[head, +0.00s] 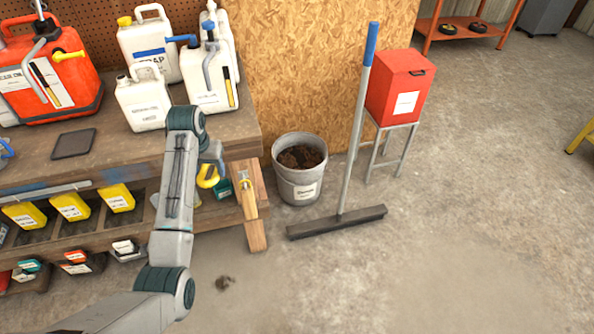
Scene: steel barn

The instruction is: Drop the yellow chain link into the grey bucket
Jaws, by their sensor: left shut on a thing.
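The yellow chain link (208,183) is held by my left gripper (211,168), above the right end of the workbench's lower shelf. The arm partly hides the gripper and the link. The grey bucket (299,190) stands upright on the floor to the right of the bench, with dark brown matter inside and a white label on its front. The gripper is to the left of the bucket, apart from it. My right gripper is not in view.
A broom (358,120) stands right of the bucket, its wide head on the floor. A red box (398,88) sits on a metal stand behind it. The wooden bench (225,140) carries several jugs. The floor (430,250) at the front right is clear.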

